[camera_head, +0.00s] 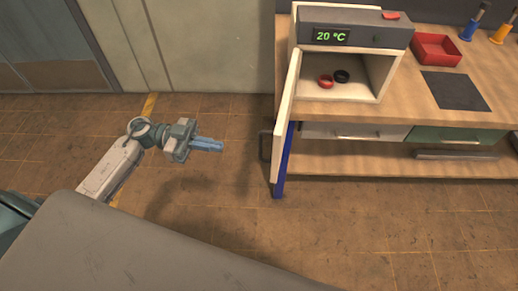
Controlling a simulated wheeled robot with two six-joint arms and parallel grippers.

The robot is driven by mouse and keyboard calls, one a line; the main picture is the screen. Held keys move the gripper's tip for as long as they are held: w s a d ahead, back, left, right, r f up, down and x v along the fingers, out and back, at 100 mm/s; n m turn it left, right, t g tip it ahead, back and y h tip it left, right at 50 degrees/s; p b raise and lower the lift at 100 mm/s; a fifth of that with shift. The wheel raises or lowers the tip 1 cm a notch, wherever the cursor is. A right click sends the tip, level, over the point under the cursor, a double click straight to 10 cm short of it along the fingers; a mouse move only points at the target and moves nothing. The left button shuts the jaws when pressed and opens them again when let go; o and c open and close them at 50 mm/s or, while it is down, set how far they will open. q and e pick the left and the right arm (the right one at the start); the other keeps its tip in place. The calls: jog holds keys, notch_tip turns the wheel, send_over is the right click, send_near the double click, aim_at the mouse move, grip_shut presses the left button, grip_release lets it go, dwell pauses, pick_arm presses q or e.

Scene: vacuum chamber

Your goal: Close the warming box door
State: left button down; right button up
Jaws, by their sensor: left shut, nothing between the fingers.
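The warming box (355,33) stands at the left end of the wooden workbench, with a green "20 °C" display on its front. Its door (286,100) is open, swung out on the left side and seen nearly edge-on. Inside the box lie a red round item (325,81) and a black round item (342,76). My left gripper (221,146) is shut and empty, over the floor to the left of the door and apart from it. My right gripper is not in view.
The workbench (400,107) has a red tray (436,50), a dark mat (455,91) and blue and yellow tool holders (467,30) on top. Drawers (355,132) sit below, above a lower shelf. The floor (215,195) between my left gripper and the door is clear.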

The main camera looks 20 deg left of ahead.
aim_at(260, 154)
pick_arm(q)
jog(key=shift+w+d+p, duration=0.2)
jog(key=shift+d+p, duration=0.4)
jog(key=shift+d, duration=1.45)
jog(key=shift+w+d+p, duration=0.25)
jog(key=shift+d+p, duration=0.35)
jog(key=shift+d, duration=1.4)
jog(key=shift+w+d+p, duration=0.2)
jog(key=shift+d+p, duration=0.4)
jog(key=shift+d, duration=1.45)
